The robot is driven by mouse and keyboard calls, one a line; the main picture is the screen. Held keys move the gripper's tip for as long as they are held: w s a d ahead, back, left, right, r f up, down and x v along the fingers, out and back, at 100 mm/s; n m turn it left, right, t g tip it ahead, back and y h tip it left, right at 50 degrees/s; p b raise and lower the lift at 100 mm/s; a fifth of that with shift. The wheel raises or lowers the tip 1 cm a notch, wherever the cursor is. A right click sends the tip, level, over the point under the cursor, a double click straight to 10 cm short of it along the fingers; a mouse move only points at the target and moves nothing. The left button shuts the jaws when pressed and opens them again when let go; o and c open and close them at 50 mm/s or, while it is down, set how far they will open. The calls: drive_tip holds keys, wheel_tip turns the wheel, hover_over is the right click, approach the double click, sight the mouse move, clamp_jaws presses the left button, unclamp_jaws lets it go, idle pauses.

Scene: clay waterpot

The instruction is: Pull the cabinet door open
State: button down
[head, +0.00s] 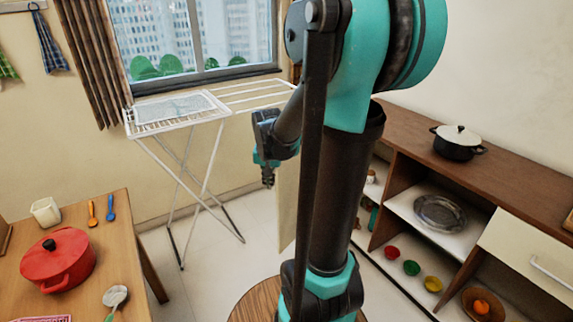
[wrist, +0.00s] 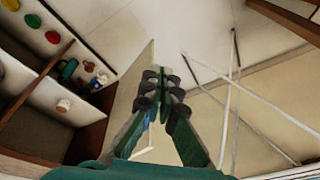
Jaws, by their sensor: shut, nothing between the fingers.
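The cabinet (head: 400,125) is a long brown wooden sideboard along the right wall. A cream panel (head: 286,205), which looks like its door, stands out from the far end, partly hidden behind my arm. In the wrist view the panel (wrist: 128,90) stands swung away from an open compartment with small items inside. My gripper (head: 268,183) is just left of the panel in the head view, pointing down. In the wrist view my gripper's fingers (wrist: 166,78) are closed together and empty, beside the panel. I cannot tell whether they touch it. The handle is not visible.
A white drying rack (head: 185,120) stands left of my gripper under the window. A wooden table (head: 110,215) with a red pot (head: 58,262) is at the left. A cream drawer (head: 525,250) and open shelves fill the cabinet's near part. Floor between is mostly clear.

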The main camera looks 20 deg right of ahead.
drive_tip(key=s+f+y, duration=0.1)
drive_tip(key=s+f, duration=0.1)
drive_tip(key=s, duration=0.3)
drive_tip(key=m+t+y, duration=0.5)
drive_tip(key=m, duration=1.8)
approach(286, 163)
drive_tip(key=s+a+f, duration=0.2)
drive_tip(key=a+f, duration=0.1)
drive_tip(key=f, duration=0.1)
drive_tip(key=shift+m, duration=0.3)
drive_tip(key=shift+w+a+r, duration=0.1)
drive_tip(key=shift+w+a, duration=0.55)
drive_tip(key=shift+w, duration=0.25)
drive_tip(key=shift+w+a+r, duration=0.1)
drive_tip(key=shift+w+a, duration=0.55)
drive_tip(key=shift+w, duration=0.3)
